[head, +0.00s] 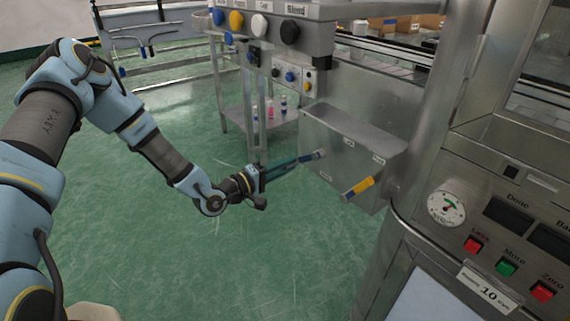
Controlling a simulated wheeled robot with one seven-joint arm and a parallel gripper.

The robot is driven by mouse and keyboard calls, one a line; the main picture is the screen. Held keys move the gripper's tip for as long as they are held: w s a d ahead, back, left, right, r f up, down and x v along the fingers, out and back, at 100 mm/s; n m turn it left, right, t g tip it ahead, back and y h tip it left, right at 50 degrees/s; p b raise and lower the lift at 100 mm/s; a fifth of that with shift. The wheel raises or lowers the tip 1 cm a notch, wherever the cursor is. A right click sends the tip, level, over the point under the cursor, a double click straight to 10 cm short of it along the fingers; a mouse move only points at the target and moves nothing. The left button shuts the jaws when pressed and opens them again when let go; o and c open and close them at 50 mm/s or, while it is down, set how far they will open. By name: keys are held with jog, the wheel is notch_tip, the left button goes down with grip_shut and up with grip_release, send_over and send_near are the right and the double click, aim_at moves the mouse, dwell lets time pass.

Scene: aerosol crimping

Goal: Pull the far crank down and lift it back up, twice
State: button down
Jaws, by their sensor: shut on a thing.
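The far crank (319,155) is on the front of a grey metal box, on the box's left side. Its grey end shows at the box, and a teal part runs left from it between my fingers. My gripper (288,164) comes in from the left and is shut on this crank. The fingers cover much of the handle, so its exact grip point is hard to tell. The crank lies nearly level in the picture, tilted slightly up to the right. The near crank (360,186), with a yellow handle and a grey end, sits lower right on the same box, apart from my gripper.
The metal box (345,128) has small labels. Above it is a panel with several coloured knobs (262,26). A control panel with a gauge (446,207) and buttons stands at right. A shelf (245,118) with small bottles is behind. Green floor is clear below my gripper.

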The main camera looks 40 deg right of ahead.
jog(key=shift+s+a+f+n+b, duration=0.1)
jog(key=shift+s+f+n+b, duration=0.35)
jog(key=shift+n, duration=0.35)
jog(key=shift+f, duration=0.1)
jog(key=c, duration=0.8)
grip_release()
jog(key=shift+o, duration=0.2)
jog(key=a+b, duration=0.1)
jog(key=a, duration=0.9)
jog(key=shift+w+a, duration=0.35)
